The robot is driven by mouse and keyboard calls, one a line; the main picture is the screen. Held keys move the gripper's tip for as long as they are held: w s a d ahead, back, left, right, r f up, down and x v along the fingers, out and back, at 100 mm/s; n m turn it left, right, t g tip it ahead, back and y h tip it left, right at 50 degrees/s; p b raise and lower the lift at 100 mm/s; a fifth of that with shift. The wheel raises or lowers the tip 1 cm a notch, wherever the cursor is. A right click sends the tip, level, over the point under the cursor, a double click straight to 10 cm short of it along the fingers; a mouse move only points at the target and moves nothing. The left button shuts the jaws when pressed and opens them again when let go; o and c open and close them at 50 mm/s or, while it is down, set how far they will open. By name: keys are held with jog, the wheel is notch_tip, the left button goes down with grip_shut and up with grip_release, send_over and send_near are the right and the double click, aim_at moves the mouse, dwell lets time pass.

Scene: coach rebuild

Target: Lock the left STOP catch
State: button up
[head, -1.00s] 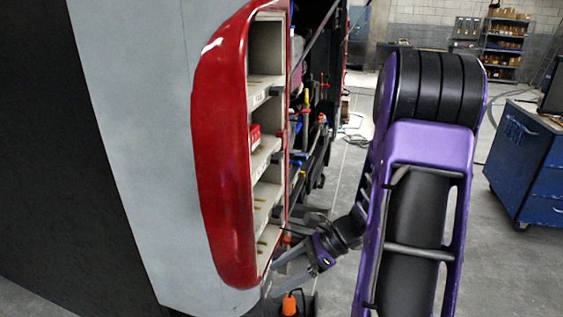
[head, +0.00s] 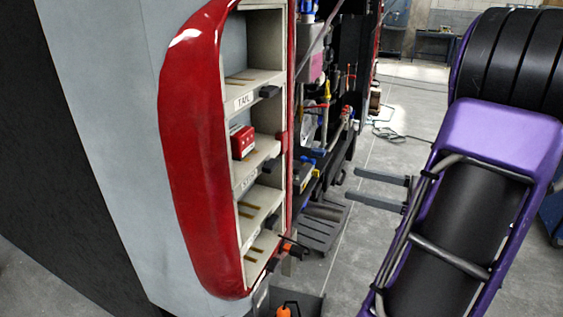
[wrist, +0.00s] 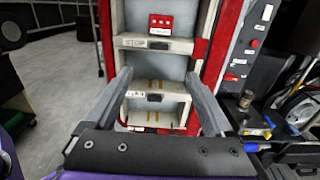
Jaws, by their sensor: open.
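The red-rimmed light housing (head: 190,150) has several pale compartments stacked in a column. In the wrist view, one pale ledge (wrist: 185,46) carries a STOP label (wrist: 137,42). A dark catch (wrist: 160,45) sits at the middle of that ledge's front; whether it is locked cannot be told. A red block (wrist: 160,25) with light dots is above the ledge; it also shows in the head view (head: 242,142). My gripper (head: 352,183) is open and empty, right of the housing and apart from it. In the wrist view, its fingers (wrist: 158,75) frame the compartment below the STOP ledge.
A TAIL label (head: 244,101) marks a higher ledge, with a dark catch (head: 269,92) at its edge. Below the STOP ledge is another ledge with a dark catch (wrist: 154,97). Tools and hoses crowd the dark bay right of the housing. Open floor (head: 400,110) lies beyond.

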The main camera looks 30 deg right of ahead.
aim_at(276, 165)
jog(key=x, duration=1.7)
jog(key=shift+a, duration=0.15)
jog(key=shift+c, duration=0.3)
jog(key=c, duration=1.3)
